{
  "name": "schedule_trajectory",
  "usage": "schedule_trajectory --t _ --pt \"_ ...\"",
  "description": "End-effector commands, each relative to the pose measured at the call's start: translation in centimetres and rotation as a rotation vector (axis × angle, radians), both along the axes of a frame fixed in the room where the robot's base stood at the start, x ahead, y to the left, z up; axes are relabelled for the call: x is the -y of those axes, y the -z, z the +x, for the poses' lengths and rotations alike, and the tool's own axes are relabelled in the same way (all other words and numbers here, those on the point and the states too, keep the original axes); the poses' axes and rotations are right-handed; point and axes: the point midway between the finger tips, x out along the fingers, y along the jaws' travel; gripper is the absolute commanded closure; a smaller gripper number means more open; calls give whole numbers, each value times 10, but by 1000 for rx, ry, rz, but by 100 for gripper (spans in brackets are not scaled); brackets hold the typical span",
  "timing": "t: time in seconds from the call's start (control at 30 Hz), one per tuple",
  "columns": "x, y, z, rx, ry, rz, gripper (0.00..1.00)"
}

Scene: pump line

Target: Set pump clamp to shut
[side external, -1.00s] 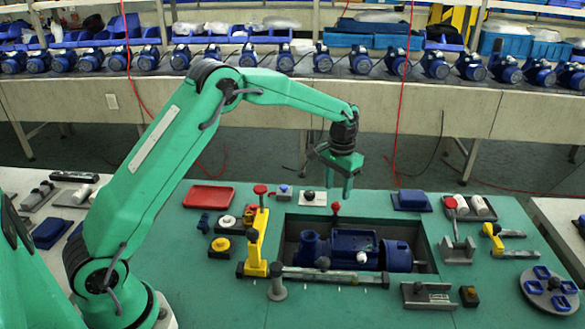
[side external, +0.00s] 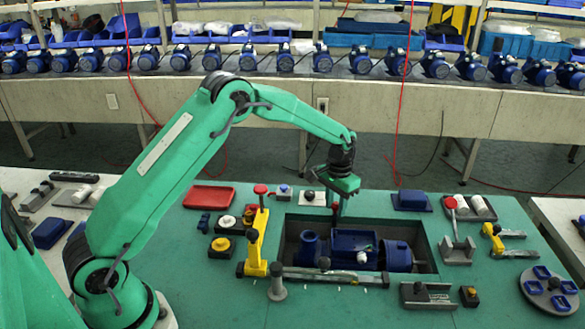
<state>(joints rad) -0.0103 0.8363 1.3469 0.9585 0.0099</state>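A blue pump (side external: 355,245) lies in a dark recess in the green table top. A yellow upright clamp with a red knob (side external: 257,235) stands at the recess's left edge. A grey bar (side external: 330,276) runs along the front edge of the recess, with a dark knob near its left part. A small red knob (side external: 335,209) stands at the back edge of the recess. My gripper (side external: 340,200) points down right at this red knob, behind the pump. Its fingers overlap the knob in the picture, so I cannot tell whether they are open or touch it.
A grey bracket with a red-tipped lever (side external: 455,235) and another yellow clamp (side external: 494,238) stand to the right.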

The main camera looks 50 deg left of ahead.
Motion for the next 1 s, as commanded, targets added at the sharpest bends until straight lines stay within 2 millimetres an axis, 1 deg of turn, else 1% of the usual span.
schedule_trajectory --t 0.03,0.13,0.17,0.37,0.73,1.0 --pt "0 0 0 0 0 0 77" --pt "0 0 0 0 0 0 97" --pt "0 0 0 0 0 0 100" --pt "1 -1 -1 0 0 0 100" --pt "23 -1 -22 1 2 0 100" --pt "27 -1 -25 -4 3 0 100"
